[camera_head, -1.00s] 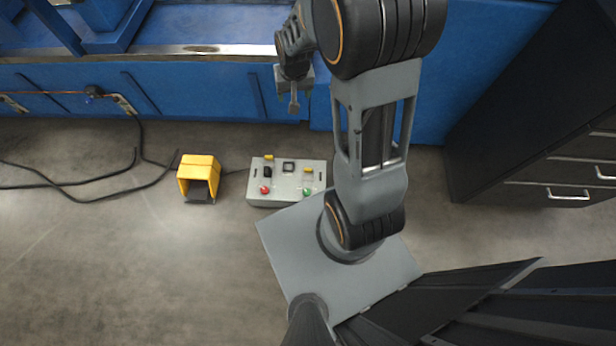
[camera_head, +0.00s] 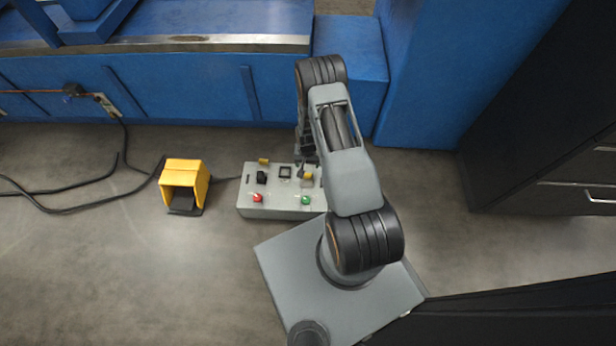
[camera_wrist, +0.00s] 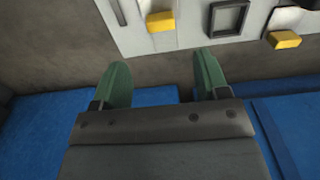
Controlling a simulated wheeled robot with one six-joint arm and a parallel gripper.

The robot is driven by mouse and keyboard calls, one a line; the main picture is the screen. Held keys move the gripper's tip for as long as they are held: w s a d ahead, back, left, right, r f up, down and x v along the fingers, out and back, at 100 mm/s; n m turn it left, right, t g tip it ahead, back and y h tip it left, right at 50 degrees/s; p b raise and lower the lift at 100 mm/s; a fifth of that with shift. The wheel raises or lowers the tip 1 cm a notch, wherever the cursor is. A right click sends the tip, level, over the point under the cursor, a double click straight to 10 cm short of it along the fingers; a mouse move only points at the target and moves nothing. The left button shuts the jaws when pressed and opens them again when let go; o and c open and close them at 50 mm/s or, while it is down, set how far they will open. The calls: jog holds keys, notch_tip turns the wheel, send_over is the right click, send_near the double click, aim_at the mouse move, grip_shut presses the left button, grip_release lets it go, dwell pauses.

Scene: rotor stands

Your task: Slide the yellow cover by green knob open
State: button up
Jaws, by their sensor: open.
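A grey control box (camera_head: 255,207) stands on the floor. A green knob (camera_head: 306,200) is at its front right and a yellow cover (camera_head: 307,176) is just behind that knob. In the wrist view this yellow cover (camera_wrist: 160,21) is at the top, beyond and between my fingertips; the green knob is out of that view. My gripper (camera_wrist: 163,78) is open and empty, its two green fingers apart and short of the box's edge in the picture. In the head view my arm partly hides the gripper and the box's right end.
A second yellow piece (camera_head: 263,160), a black switch (camera_head: 262,177), a square black frame (camera_head: 285,171) and a red knob (camera_head: 257,198) are on the box. A yellow pedal housing (camera_head: 185,180) stands left. A blue bench (camera_head: 190,85) is behind; black drawers (camera_head: 560,170) stand right.

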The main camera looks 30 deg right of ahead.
aim_at(308, 175)
notch_tip(308, 175, down, 10)
jog(key=b, duration=0.3)
jog(key=shift+b, duration=0.3)
jog(key=shift+c, duration=0.3)
